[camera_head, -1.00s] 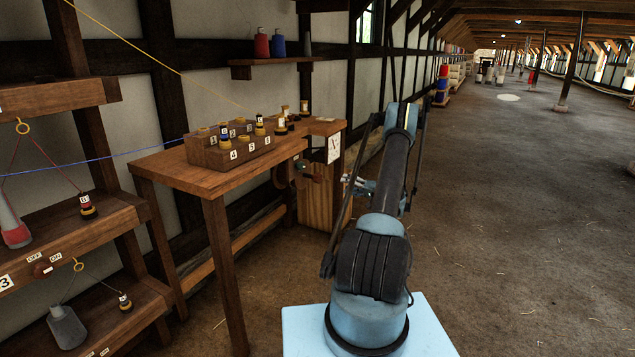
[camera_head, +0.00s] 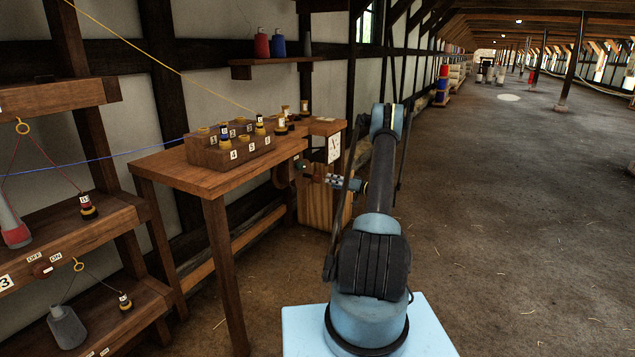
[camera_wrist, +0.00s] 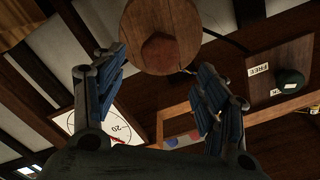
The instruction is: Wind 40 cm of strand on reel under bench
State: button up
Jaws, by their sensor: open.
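In the wrist view a round wooden disc with a reddish-brown hexagonal knob (camera_wrist: 161,50) at its centre lies ahead. My gripper (camera_wrist: 165,62) is open, one finger on either side of the knob. I cannot tell whether either finger touches it. In the head view my gripper (camera_head: 314,175) is small, under the right end of the bench (camera_head: 190,175). A curved brown part (camera_head: 283,172) under the bench is partly in view there; I cannot tell if it is the reel. No strand on the disc is clear.
A white dial (camera_head: 334,148) hangs at the bench's right end; it also shows in the wrist view (camera_wrist: 88,124). A dark green knob (camera_wrist: 289,80) sits by a FREE label. A numbered bobbin block (camera_head: 205,156) stands on the bench.

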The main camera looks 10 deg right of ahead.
aim_at(321, 179)
jog(key=x, duration=0.9)
jog(key=c, duration=1.1)
